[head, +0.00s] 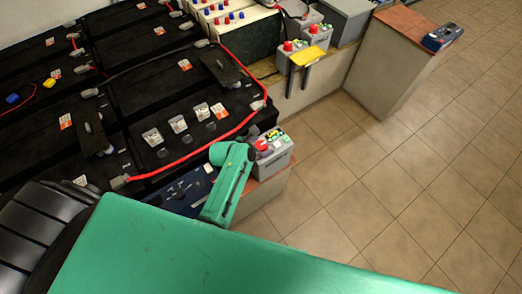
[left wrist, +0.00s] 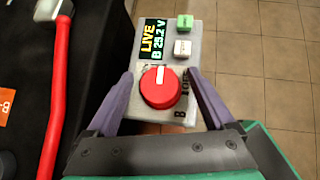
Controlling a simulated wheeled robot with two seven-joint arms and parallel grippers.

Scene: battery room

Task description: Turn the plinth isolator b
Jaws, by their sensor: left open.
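The isolator b is a grey box (head: 278,156) on a low plinth in the head view. In the left wrist view the box (left wrist: 142,107) has a round red knob (left wrist: 160,88), a display reading LIVE, B, 25.2 V, and a green and a white button. The knob's white pointer mark points up toward the display. My left gripper (left wrist: 161,75) is open, with one purple finger on each side of the knob. Contact with the knob cannot be told. In the head view my green left gripper (head: 254,147) partly hides the box. My right gripper is not in view.
Black batteries (head: 150,85) with red cables fill the left. A dark blue tray (head: 178,196) lies beside the gripper. Two more grey boxes with red knobs (head: 290,45) (head: 317,31) stand further back. A plinth (head: 385,65) stands at upper right. The tiled floor (head: 380,170) is clear.

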